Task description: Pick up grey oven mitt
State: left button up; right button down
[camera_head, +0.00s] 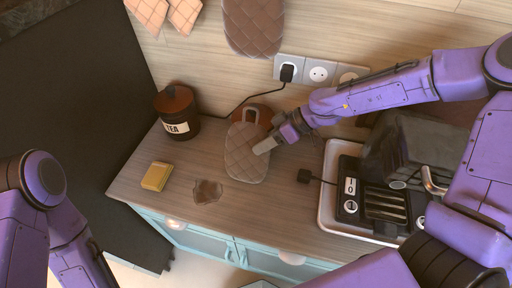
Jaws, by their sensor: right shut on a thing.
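A grey quilted oven mitt (240,162) with a loop at its top is over the middle of the wooden counter. My right gripper (264,147) reaches in from the right and is shut on the mitt at its right side. Whether the mitt is lifted or still touches the counter, I cannot tell. My left arm shows at the lower left edge, and its gripper is out of view.
A tea canister (177,113) and a yellow block (156,176) are at the left of the counter (130,183). A brown flat piece (207,191) lies near the front edge. A toaster (385,205) on a tray is at the right. Another mitt (253,27) hangs on the wall.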

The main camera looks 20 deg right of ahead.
notch_tip(320, 180, up, 3)
jog(key=shift+s+a+f, duration=0.1)
jog(key=shift+s+a, duration=0.05)
jog(key=s+a+r, duration=0.8)
jog(key=s+r, duration=0.1)
jog(key=s, duration=0.1)
jog(key=shift+s+a+r, duration=0.3)
jog(key=shift+s, duration=0.1)
jog(key=shift+d, duration=0.1)
